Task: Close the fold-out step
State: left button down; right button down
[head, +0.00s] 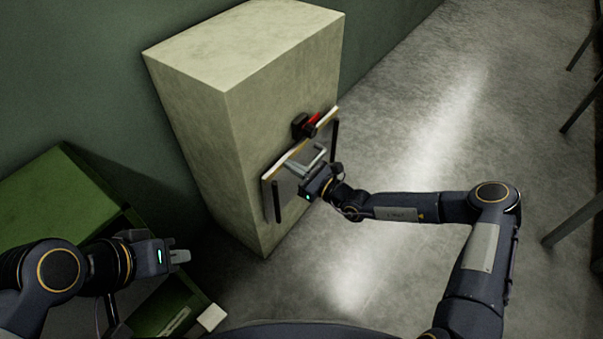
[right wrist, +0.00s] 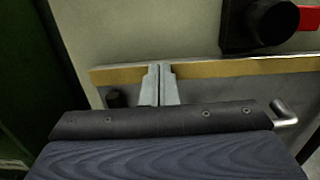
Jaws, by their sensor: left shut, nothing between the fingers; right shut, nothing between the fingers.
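The fold-out step (head: 284,187) is a grey panel with a pale and yellow upper edge, standing nearly upright at the front of a beige cabinet (head: 215,140). Whether a gap is left behind it I cannot tell. It has a metal bar handle and black side bars. A black latch with a red part (head: 305,125) sits just above its edge. My right gripper (head: 308,188) is at the step's outer face; in the right wrist view its shut fingertips (right wrist: 160,70) overlap the yellow edge (right wrist: 215,69). My left gripper (head: 181,256) is shut and empty, away from the step.
A green box (head: 60,205) stands at the left by the green wall, with another green piece (head: 170,305) below my left gripper. Thin legs of furniture (head: 572,215) stand at the right edge. The grey floor (head: 420,130) between is clear.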

dwell(0.3)
jog(key=p, duration=0.2)
jog(key=w+a+r+p, duration=0.1)
jog(key=p, duration=0.1)
jog(key=shift+a+g+h, duration=0.3)
jog(key=shift+w+f, duration=0.1)
jog(key=shift+f, duration=0.05)
